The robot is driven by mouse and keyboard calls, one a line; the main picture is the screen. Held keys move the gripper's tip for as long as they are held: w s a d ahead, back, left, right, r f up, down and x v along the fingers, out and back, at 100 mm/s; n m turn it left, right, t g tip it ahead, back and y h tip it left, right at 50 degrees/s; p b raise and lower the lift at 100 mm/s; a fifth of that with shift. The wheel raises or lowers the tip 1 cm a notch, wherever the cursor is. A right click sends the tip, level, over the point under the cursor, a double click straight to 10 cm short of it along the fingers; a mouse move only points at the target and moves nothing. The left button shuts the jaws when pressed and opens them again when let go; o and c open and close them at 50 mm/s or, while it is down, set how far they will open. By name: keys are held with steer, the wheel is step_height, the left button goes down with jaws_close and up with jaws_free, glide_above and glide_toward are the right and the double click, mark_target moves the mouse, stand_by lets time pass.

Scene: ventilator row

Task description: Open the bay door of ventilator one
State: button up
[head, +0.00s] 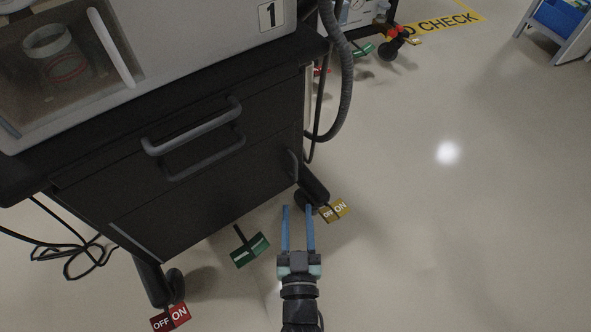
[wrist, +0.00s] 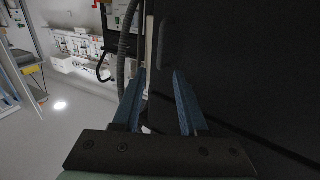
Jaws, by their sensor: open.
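Ventilator one (head: 200,50) is a pale unit marked with a "1" plate (head: 271,15), standing on a black cart (head: 75,190). A window at its left shows a jar inside, with a white upright handle (head: 110,47) beside it. The cart front has a grey bar handle (head: 193,127) and, at its lower right edge, a short dark upright handle (head: 292,163). A dark upright handle also shows in the wrist view (wrist: 166,42), just beyond the fingertips. My gripper (head: 297,207) is open and empty, low by the cart's right front corner. Its blue fingers also show in the wrist view (wrist: 159,74).
A green pedal (head: 250,250) projects below the cart front. A red OFF/ON tag (head: 170,317) and a yellow one (head: 335,211) mark the casters. A grey hose (head: 346,75) hangs at the right side. Cables lie at left. Floor at right is clear.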

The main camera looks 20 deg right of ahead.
mark_target(295, 171)
steer(key=b+x, duration=0.4)
steer(key=x, duration=0.6)
steer(key=shift+w+d, duration=0.1)
steer(key=shift+w, duration=0.2)
jaws_close()
stand_by(0.9)
